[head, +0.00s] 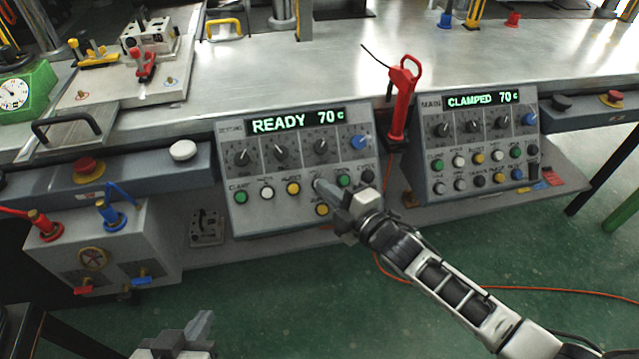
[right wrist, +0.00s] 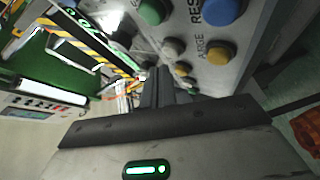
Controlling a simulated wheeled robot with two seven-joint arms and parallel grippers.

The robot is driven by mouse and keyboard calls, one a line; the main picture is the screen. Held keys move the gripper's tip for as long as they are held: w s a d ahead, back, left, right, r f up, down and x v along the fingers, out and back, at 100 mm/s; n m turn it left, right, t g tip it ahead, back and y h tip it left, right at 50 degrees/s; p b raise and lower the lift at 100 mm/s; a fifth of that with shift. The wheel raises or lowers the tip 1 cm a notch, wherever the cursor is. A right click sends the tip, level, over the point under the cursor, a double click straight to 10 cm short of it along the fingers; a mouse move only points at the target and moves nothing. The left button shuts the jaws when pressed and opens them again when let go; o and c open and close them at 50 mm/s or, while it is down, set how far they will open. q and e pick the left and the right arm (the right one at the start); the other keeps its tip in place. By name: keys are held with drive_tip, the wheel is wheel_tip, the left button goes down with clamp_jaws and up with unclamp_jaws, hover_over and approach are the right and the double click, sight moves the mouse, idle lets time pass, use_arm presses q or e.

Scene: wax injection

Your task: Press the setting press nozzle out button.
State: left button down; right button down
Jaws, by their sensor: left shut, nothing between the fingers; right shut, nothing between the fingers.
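The setting press panel (head: 257,213) stands at the middle left in the head view. Its display (head: 296,121) reads READY 70c. A green button (head: 241,197), a white button (head: 267,193) and a yellow button (head: 293,188) sit in its upper row, with another yellow button (head: 322,209) below. The shut fingers also show in the right wrist view (right wrist: 158,84). My left gripper (head: 203,325) is shut and low, away from the panel.
The main press panel (head: 421,184) reads CLAMPED 70c. A red-handled tool (head: 402,100) stands between the panels. A red stop button (head: 88,167) and a white button (head: 183,150) are on the left ledge. An orange cable (head: 560,292) crosses the green floor.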

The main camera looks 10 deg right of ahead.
drive_tip(key=shift+f, duration=0.1)
drive_tip(key=shift+w+f+b, duration=0.2)
drive_tip(key=shift+w+b, duration=0.1)
drive_tip(key=shift+w, duration=0.05)
drive_tip(key=shift+w+f+b, duration=0.25)
drive_tip(key=shift+w+b, duration=0.05)
drive_tip(key=shift+b, duration=0.05)
idle(0.6)
drive_tip(key=shift+s+r+p, duration=0.55)
drive_tip(key=shift+s+p, duration=0.1)
drive_tip(key=shift+p, duration=0.2)
drive_tip(key=s+r+p, duration=0.1)
drive_tip(key=s+p, duration=0.1)
drive_tip(key=s+r+p, duration=0.2)
drive_tip(key=shift+r+p, duration=0.1)
drive_tip(key=shift+p, duration=0.25)
